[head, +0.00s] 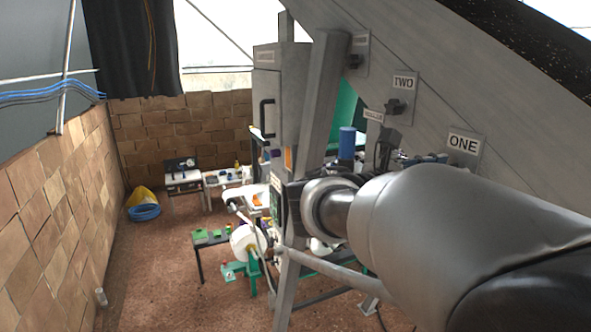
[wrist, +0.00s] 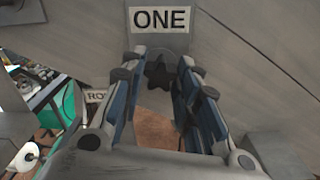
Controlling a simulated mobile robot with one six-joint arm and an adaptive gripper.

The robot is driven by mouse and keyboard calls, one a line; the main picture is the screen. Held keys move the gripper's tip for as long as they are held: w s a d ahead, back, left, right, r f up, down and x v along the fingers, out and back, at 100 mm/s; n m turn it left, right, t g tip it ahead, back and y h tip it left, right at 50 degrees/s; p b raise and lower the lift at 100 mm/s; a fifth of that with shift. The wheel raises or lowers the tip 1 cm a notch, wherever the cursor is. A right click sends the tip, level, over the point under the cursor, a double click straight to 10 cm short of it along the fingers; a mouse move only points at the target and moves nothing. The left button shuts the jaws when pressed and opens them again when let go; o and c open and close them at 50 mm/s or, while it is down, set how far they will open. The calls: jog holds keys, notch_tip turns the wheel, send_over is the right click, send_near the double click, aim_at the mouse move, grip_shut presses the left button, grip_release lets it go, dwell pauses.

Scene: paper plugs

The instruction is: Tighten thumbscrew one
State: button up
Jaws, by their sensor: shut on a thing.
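Thumbscrew one is a dark star-shaped knob (wrist: 159,72) below the white ONE label (wrist: 162,19) on a grey plate, in the wrist view. My gripper (wrist: 160,66) has its blue-grey fingers on either side of the knob and is shut on it. The exact contact is hard to make out. In the head view the ONE plate (head: 463,141) is on the sloping grey beam, at the right. My gripper (head: 402,158) shows only in part there, behind my arm, and the knob is hidden.
The TWO plate (head: 404,84) with its dark knob (head: 395,106) sits further up the beam (head: 460,70). A grey cabinet (head: 282,85) and a slanted post (head: 322,90) stand left of it. Open floor (head: 165,265) lies at the left, beside a brick wall (head: 45,200).

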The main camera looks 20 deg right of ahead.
jog(key=shift+m+b, duration=10.3)
jog(key=shift+b, duration=0.85)
jog(key=o, duration=1.1)
jog(key=shift+c, duration=0.2)
jog(key=a, duration=0.4)
jog(key=shift+s, duration=0.15)
